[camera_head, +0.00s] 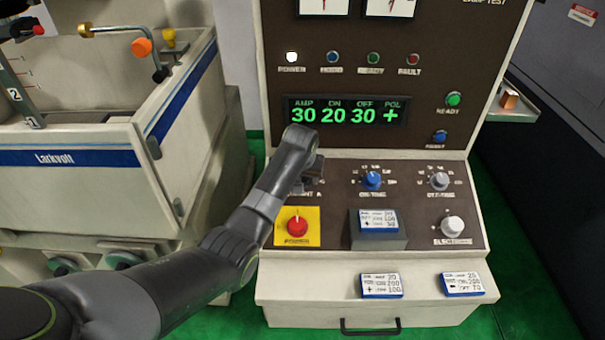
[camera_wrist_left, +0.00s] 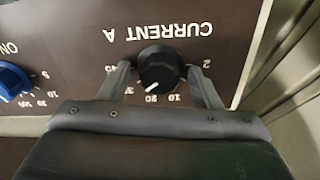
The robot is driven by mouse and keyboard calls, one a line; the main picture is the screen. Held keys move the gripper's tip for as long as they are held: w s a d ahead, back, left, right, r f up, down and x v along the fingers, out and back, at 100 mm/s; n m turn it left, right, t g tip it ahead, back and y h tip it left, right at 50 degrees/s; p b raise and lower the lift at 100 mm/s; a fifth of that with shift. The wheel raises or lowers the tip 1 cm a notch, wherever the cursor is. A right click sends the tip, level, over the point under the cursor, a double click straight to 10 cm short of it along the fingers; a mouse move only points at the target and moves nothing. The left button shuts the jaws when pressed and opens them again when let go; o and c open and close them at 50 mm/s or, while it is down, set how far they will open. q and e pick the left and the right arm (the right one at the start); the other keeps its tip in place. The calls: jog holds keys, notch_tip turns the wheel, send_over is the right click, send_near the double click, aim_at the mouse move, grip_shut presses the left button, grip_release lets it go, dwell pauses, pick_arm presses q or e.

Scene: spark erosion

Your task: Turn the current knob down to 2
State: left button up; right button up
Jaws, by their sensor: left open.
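The black current knob (camera_wrist_left: 161,67) sits under the upside-down label CURRENT A in the left wrist view. Its white pointer line points down-left, toward the 20 and 30 marks. My left gripper (camera_wrist_left: 160,72) is open, with one finger on each side of the knob and a small gap on both sides. In the head view my left gripper (camera_head: 308,180) and wrist cover the current knob. The green display (camera_head: 346,111) reads AMP 30, ON 20, OFF 30, POL +. My right gripper is not in view.
The blue on-time knob (camera_head: 371,180) and grey off-time knob (camera_head: 439,181) are to the right. A red emergency button (camera_head: 297,226) on a yellow plate lies just below my gripper. Setting cards (camera_head: 380,285) lie on the front ledge. A machine tank (camera_head: 90,158) stands left.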

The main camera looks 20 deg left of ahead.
pick_arm(q)
jog(key=shift+s+r, duration=0.1)
jog(key=shift+s, duration=0.05)
jog(key=shift+c, duration=1)
jog(key=c, duration=0.8)
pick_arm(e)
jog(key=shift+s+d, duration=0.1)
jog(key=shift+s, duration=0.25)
